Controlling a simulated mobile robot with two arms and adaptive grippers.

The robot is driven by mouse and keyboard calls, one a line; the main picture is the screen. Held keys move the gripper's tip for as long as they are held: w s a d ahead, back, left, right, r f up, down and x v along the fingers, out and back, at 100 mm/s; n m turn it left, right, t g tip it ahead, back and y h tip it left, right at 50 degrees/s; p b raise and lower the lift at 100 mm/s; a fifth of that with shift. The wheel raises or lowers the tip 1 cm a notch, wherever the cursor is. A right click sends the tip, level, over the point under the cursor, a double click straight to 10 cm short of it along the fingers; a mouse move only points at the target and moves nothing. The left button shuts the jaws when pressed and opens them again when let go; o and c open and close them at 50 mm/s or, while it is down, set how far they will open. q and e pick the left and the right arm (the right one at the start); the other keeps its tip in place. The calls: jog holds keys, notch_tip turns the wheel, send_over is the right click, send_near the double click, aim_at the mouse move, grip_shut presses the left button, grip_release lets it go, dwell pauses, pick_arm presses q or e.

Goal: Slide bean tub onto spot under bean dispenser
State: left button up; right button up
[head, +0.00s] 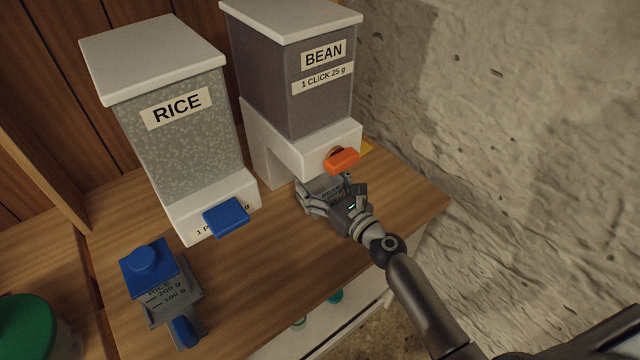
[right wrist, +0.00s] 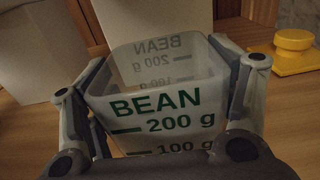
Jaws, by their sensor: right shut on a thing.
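The bean dispenser (head: 320,90) has a grey body, a white base and an orange lever (head: 342,160). The bean tub (head: 318,186), a small clear tub, is low at the front of that base, below the lever. In the right wrist view the tub (right wrist: 165,125) looks upright, open-topped and empty, with green BEAN and gram marks. My right gripper (head: 328,198) is shut on the tub, one finger on each side. A white surface stands right behind the tub in the wrist view. The spot under the dispenser is hidden, so I cannot tell how far under the tub sits. My left gripper is not in view.
The rice dispenser (head: 185,140) with a blue lever (head: 227,216) stands to the left. A rice tub (head: 172,298) with a blue lid (head: 149,268) is at the front left. A yellow lid (right wrist: 292,50) lies right of the bean tub. A rough wall (head: 520,130) rises at right.

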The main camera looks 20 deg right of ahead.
jog(key=shift+f, duration=0.1)
jog(key=o, duration=1)
jog(key=shift+o, duration=0.2)
jog(key=shift+s, duration=0.1)
jog(key=v, duration=1.1)
jog(key=shift+s+d, duration=0.15)
jog(key=shift+s, duration=0.25)
